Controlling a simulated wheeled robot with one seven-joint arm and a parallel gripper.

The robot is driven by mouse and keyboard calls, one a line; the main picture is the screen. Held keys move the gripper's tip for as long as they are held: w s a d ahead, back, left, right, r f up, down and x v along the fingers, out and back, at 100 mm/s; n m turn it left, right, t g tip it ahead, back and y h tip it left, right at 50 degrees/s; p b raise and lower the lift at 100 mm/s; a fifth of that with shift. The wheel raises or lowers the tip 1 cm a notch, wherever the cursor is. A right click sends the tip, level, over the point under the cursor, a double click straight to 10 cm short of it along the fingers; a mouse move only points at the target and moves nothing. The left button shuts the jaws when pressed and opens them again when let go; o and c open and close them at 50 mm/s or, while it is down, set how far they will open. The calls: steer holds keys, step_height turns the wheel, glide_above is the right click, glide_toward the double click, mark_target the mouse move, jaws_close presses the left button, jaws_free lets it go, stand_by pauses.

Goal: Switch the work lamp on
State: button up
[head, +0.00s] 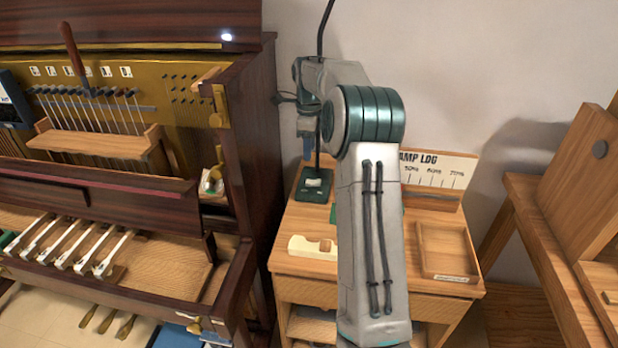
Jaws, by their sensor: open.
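The work lamp stands on the wooden cabinet, with a dark green base (315,188) and a thin dark pole (326,22) that runs up out of the top of the view. A small pale part (313,182), perhaps its switch, shows on top of the base. The lamp's head is out of view. My gripper (306,140) points down beside the pole, above the base and apart from it. It is small in view, open and empty. My arm hides the middle of the cabinet top and part of the pole.
An open upright piano (250,160) stands left of the cabinet (300,262). On the cabinet are a cream block (312,248), a shallow wooden tray (424,262) and a lamp log board (440,167). Wooden furniture (545,205) stands at right.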

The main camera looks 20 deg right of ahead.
mark_target(309, 181)
step_height(309, 181, down, 11)
steer(key=shift+r, duration=0.1)
stand_by(0.3)
jaws_close()
